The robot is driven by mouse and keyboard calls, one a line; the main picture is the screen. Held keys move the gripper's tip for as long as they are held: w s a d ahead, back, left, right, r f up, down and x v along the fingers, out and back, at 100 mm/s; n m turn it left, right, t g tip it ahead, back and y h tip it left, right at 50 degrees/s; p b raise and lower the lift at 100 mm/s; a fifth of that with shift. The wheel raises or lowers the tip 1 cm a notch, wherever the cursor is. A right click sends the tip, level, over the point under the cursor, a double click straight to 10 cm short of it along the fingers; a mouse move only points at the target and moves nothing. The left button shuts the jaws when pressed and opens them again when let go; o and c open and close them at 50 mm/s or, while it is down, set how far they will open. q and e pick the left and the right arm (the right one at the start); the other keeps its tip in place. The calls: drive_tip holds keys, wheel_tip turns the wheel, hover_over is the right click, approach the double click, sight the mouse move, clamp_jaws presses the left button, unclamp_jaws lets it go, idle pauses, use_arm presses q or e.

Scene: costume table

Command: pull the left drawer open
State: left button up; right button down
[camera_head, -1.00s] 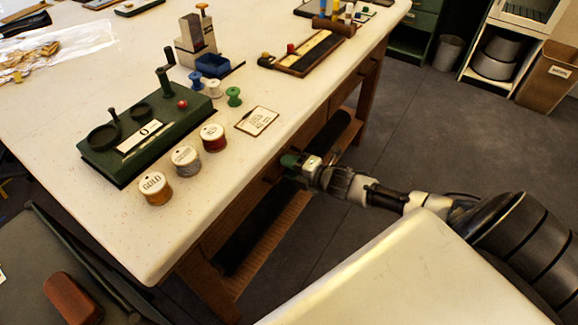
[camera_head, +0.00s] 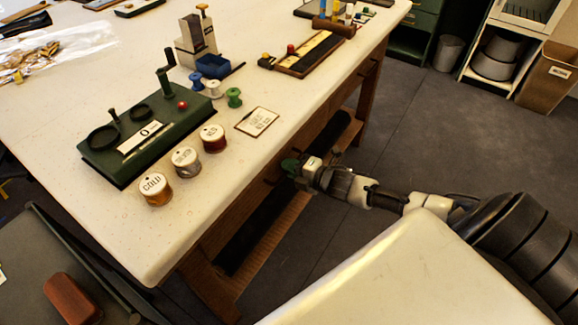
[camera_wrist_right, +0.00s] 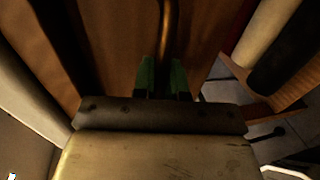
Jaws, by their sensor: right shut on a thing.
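My right gripper (camera_head: 291,166) is at the front side of the white-topped table (camera_head: 215,185), just below the edge of the top. In the right wrist view its green fingers (camera_wrist_right: 162,78) are shut around a brass-coloured bar handle (camera_wrist_right: 168,30). The handle stands in front of a brown wooden drawer front (camera_wrist_right: 115,40). In the head view the tabletop and my gripper hide most of the drawer front, and I cannot tell how far the drawer is out. My left gripper is not in view.
Thread spools (camera_head: 156,189), a card (camera_head: 257,121) and a green crank device (camera_head: 145,135) sit on the tabletop near the front edge. A low wooden shelf (camera_head: 270,235) runs under the table. The grey floor (camera_head: 420,130) to the right is clear.

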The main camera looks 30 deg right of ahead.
drive_tip(key=f+p+v, duration=0.3)
drive_tip(key=p+v, duration=0.1)
drive_tip(key=v, duration=1)
drive_tip(key=s+f+p+v, duration=0.1)
drive_tip(key=f+p+v, duration=0.2)
drive_tip(key=v, duration=1.1)
drive_tip(key=shift+d+p, duration=0.35)
drive_tip(key=shift+p, duration=0.15)
drive_tip(key=c, duration=1.2)
unclamp_jaws()
drive_tip(key=b+v, duration=0.1)
drive_tip(key=v, duration=0.9)
drive_tip(key=shift+s+d, duration=0.2)
drive_tip(key=shift+s, duration=0.15)
